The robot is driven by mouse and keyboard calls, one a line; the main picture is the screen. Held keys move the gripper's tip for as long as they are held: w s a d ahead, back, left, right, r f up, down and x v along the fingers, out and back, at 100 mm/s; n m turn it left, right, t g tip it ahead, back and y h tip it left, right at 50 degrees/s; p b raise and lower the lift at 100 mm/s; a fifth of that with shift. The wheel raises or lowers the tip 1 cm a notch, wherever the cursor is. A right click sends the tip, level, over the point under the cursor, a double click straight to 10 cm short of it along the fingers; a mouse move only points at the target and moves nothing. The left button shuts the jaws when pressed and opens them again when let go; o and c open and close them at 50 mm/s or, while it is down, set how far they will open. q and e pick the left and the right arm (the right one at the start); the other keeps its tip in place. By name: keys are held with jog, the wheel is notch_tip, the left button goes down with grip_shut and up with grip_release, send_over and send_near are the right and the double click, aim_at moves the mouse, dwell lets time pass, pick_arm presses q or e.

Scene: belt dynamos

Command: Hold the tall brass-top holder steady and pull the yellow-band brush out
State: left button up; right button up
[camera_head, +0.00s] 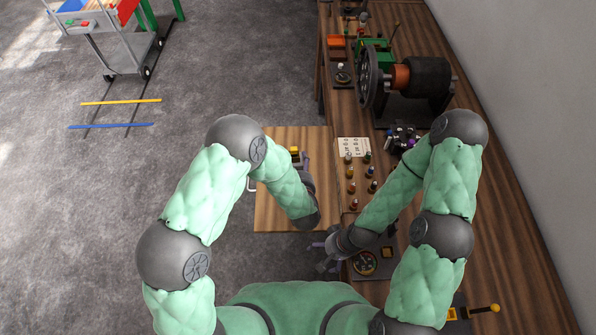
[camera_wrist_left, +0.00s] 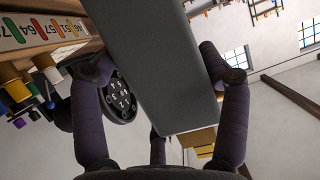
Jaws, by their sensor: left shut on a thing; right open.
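My left gripper (camera_head: 307,180) is over the wooden board that juts from the bench. In the left wrist view its purple fingers (camera_wrist_left: 155,58) are shut on a tall dark grey block, which I take to be the holder (camera_wrist_left: 150,95). A brass-coloured part (camera_wrist_left: 199,140) shows at the block's end. In the head view a brass-topped piece (camera_head: 295,153) shows just beyond the left gripper. My right gripper (camera_head: 325,252) is open and empty, lower in the picture, near the bench's left edge. I cannot make out the yellow-band brush.
Several small colour-banded pieces (camera_head: 351,187) stand on the bench (camera_head: 500,240) by a printed card (camera_head: 354,147). A dial (camera_head: 364,263) lies beside the right gripper. A dynamo (camera_head: 415,80) stands farther back. The wooden board (camera_head: 285,212) has bare room at its left.

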pick_arm(q)
jog(key=shift+w+f+b, duration=0.5)
jog(key=shift+w+f, duration=0.05)
jog(key=shift+w, duration=0.05)
jog(key=w+a+f+b, duration=0.1)
jog(key=w+f+b, duration=0.3)
jog(key=w+b, duration=0.1)
jog(key=shift+f, duration=0.15)
jog(key=shift+w+d+f+b, duration=0.15)
jog(key=shift+d+f+b, duration=0.3)
jog(key=shift+b, duration=0.2)
dwell(0.4)
jog(key=shift+a+f, duration=0.1)
jog(key=shift+f, duration=0.2)
dwell(0.6)
jog(key=shift+w+f, duration=0.1)
jog(key=shift+s+f+b, duration=0.15)
jog(key=shift+s+b, duration=0.05)
jog(key=shift+b, duration=0.1)
dwell(0.3)
